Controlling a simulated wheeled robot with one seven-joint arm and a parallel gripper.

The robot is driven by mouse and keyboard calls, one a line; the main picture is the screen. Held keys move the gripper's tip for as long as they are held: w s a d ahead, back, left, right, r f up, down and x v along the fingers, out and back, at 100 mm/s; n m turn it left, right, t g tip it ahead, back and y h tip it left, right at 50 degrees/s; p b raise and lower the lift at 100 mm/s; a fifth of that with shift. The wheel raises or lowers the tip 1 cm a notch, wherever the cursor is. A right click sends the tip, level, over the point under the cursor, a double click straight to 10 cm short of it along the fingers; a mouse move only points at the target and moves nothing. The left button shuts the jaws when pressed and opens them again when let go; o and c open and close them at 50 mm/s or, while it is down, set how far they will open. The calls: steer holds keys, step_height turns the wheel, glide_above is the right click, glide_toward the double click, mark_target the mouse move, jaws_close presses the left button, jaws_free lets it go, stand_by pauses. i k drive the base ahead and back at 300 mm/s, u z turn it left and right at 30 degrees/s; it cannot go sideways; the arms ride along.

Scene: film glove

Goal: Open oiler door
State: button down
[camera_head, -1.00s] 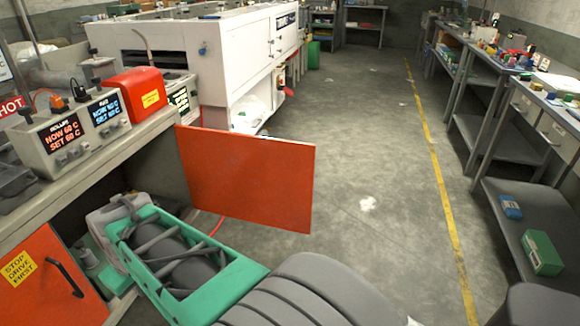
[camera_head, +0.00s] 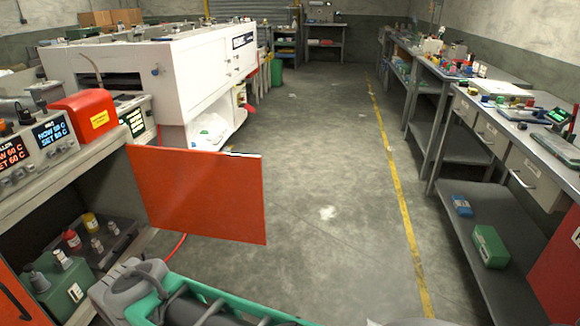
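An orange-red door panel (camera_head: 200,194) stands swung out from the front of the bench on the left, over the floor. Behind its left edge the cabinet is open, showing a green canister (camera_head: 58,290) and small bottles with red (camera_head: 72,240) and yellow (camera_head: 91,224) tops. A second orange-red door (camera_head: 12,300) with a dark handle shows only partly at the lower left edge. My green-and-grey arm crosses the bottom, below the swung-out panel and apart from it in the picture. My gripper's fingers do not show.
Control boxes (camera_head: 50,140) and a red cover (camera_head: 84,118) sit on the bench top. A white machine (camera_head: 160,65) stands behind. Workbenches (camera_head: 540,150) line the right side. The concrete floor between, with a yellow line (camera_head: 393,190), is clear.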

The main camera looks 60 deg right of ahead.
mark_target(219, 195)
steer(key=z, duration=1.55)
steer(key=i, duration=1.25)
steer(key=u, duration=1.95)
